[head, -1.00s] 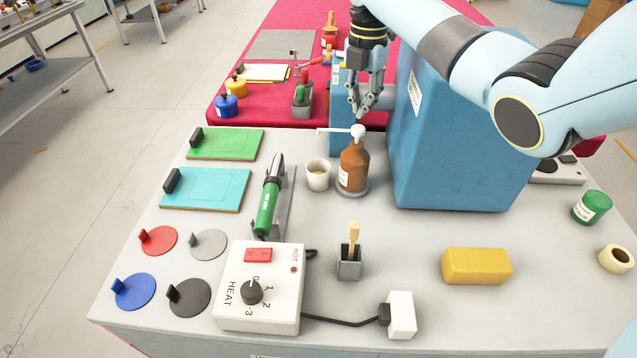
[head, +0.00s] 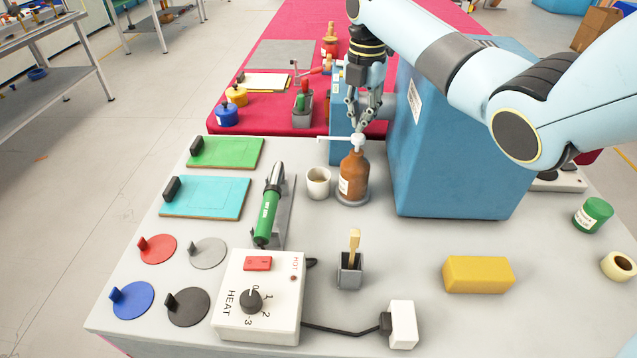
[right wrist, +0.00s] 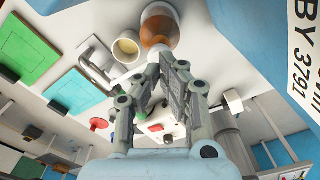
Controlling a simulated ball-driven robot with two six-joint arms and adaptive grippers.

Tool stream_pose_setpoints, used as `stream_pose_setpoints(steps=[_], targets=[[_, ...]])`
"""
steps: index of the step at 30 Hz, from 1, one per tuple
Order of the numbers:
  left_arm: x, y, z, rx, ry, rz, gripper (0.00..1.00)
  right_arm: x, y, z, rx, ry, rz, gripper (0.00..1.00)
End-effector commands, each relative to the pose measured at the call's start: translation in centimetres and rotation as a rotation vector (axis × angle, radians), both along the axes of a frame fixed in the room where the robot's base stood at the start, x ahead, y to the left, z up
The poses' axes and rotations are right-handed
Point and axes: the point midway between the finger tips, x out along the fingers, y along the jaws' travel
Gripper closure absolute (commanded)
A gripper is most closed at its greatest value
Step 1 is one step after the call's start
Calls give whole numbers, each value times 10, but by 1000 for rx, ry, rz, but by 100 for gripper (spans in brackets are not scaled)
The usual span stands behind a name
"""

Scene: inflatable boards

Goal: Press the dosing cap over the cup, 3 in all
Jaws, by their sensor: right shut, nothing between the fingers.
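The brown bottle (head: 354,178) stands upright on the bench with a white dosing cap (head: 358,140) on top. The cap's thin spout points left, over the cup side. The small white cup (head: 318,183) stands just left of the bottle. My right gripper (head: 359,126) is shut and empty, fingertips down, right above the cap; I cannot tell whether they touch. In the right wrist view the fingertips (right wrist: 168,60) are close to the bottle (right wrist: 160,27), with the cup (right wrist: 127,46) beside it. My left gripper is not in view.
A large blue box (head: 455,150) stands close to the right of the bottle. A green-handled iron (head: 268,215) rests on a stand left of the cup. A heat control box (head: 259,295), brush holder (head: 350,272) and yellow block (head: 478,274) lie nearer.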

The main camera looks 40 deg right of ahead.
Motion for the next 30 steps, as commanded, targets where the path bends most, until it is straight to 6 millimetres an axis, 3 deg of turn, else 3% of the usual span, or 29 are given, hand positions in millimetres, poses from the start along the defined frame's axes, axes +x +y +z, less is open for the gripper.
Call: stream_pose_setpoints(steps=[17,30], targets=[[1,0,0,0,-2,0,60,0,0,-1,0,0,0,100],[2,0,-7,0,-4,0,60,0,0,-15,1,1,0,100]])
